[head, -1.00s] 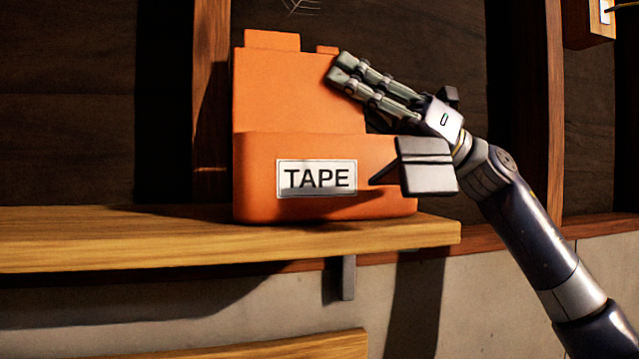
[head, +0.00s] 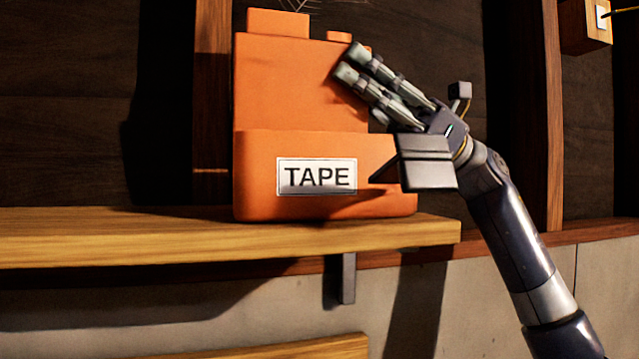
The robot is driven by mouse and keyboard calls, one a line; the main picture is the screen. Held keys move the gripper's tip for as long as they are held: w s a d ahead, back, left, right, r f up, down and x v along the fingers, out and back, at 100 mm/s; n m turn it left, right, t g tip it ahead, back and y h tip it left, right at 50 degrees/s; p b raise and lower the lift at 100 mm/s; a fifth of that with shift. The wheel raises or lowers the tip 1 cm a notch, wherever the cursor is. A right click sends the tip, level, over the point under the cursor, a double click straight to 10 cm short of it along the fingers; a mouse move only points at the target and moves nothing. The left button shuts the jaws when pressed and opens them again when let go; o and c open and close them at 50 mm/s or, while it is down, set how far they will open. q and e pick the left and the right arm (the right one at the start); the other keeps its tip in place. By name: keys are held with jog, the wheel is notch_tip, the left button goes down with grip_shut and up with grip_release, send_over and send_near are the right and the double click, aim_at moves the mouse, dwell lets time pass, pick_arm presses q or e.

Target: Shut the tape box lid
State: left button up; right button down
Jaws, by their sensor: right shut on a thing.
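The orange tape box (head: 325,205) stands on a wooden shelf, with a white label reading TAPE on its front. Its orange lid (head: 290,85) is raised, standing up above the box body. My right gripper (head: 352,61) reaches in from the right. Its fingers lie across the lid's upper right edge, and it is shut on the lid. How the fingers meet the lid's far side is hidden. My left gripper is not in view.
The wooden shelf (head: 120,240) is clear left of the box. Wooden posts stand behind, and a small wooden box (head: 585,28) is at the upper right.

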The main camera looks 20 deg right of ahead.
jog(key=shift+s+a+f+n+g+h, duration=0.1)
jog(key=shift+s+n+g, duration=0.2)
jog(key=shift+n+g, duration=0.4)
jog(key=shift+s+d+n+g+h, duration=0.1)
jog(key=shift+s+n+g, duration=0.3)
jog(key=shift+n, duration=0.5)
jog(key=shift+s+a+f+n+g+h, duration=0.1)
jog(key=shift+s+n+g, duration=0.15)
jog(key=shift+n+g, duration=0.45)
jog(key=shift+s+f+n+g+h+p, duration=0.25)
jog(key=shift+s+n+g, duration=0.25)
jog(key=shift+n, duration=0.5)
jog(key=shift+s+f+n+g+h+p, duration=0.1)
jog(key=shift+s+n+g+h+p, duration=0.3)
jog(key=shift+n, duration=0.6)
jog(key=c, duration=1.5)
grip_release()
jog(key=shift+g, duration=0.3)
jog(key=shift+s+d, duration=0.15)
jog(key=shift+d, duration=3.4)
